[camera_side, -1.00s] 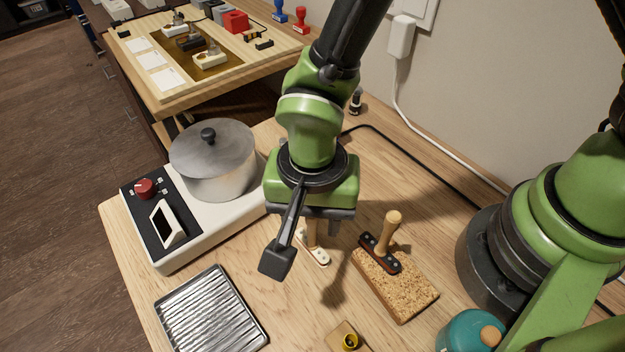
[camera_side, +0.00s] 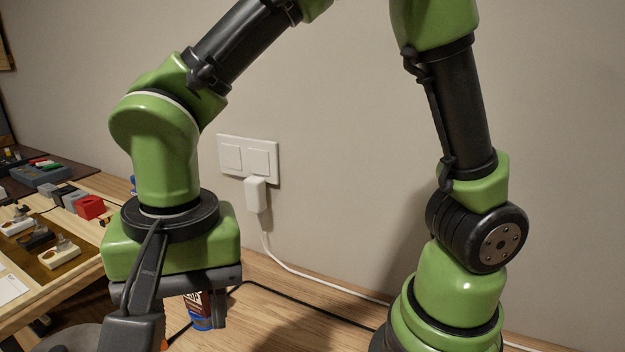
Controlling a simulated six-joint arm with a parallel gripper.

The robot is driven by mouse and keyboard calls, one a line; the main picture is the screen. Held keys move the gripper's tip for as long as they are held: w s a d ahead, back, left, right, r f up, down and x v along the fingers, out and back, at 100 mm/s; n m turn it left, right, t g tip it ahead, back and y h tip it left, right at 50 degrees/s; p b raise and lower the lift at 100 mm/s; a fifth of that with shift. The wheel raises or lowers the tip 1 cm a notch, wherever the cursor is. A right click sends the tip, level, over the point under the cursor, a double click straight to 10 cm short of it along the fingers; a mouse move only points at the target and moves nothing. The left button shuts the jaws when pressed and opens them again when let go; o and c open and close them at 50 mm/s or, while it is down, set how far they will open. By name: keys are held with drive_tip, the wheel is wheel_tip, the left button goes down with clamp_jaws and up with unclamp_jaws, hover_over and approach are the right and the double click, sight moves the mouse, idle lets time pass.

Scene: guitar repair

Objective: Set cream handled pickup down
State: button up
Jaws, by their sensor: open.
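My gripper (camera_side: 185,312) is at the lower left of the view, pointing down. One finger shows at its right side; the other side is hidden behind the dark bracket in front. It is open, and I see no pickup in it. The worktop under it is cut off by the lower frame edge, so the cream pickup with the wooden handle that was there earlier is not in view. On the side table at the left, a cream pickup with a metal handle (camera_side: 60,254) lies in a shallow brown recess, with a dark pickup (camera_side: 37,236) and another cream pickup (camera_side: 17,222) behind it.
A blue and red can (camera_side: 198,314) stands behind my gripper. A dark cable (camera_side: 290,289) runs over the worktop (camera_side: 262,272). A white plug (camera_side: 256,194) sits in the wall socket (camera_side: 231,157). Part of the pot lid (camera_side: 68,338) shows at the bottom left.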

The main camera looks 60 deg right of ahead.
drive_tip(key=s+d+r+n+t, duration=0.2)
drive_tip(key=s+d+r+t, duration=0.1)
drive_tip(key=d, duration=0.4)
drive_tip(key=s+d+r+n+t+y, duration=0.1)
drive_tip(key=s+d+r+n+t, duration=0.1)
drive_tip(key=s+d+r, duration=0.3)
drive_tip(key=d+r+t, duration=0.1)
drive_tip(key=d+r, duration=0.1)
drive_tip(key=d, duration=0.1)
drive_tip(key=shift+d+r+t, duration=0.2)
drive_tip(key=shift+r+t, duration=0.1)
drive_tip(key=shift+r, duration=0.05)
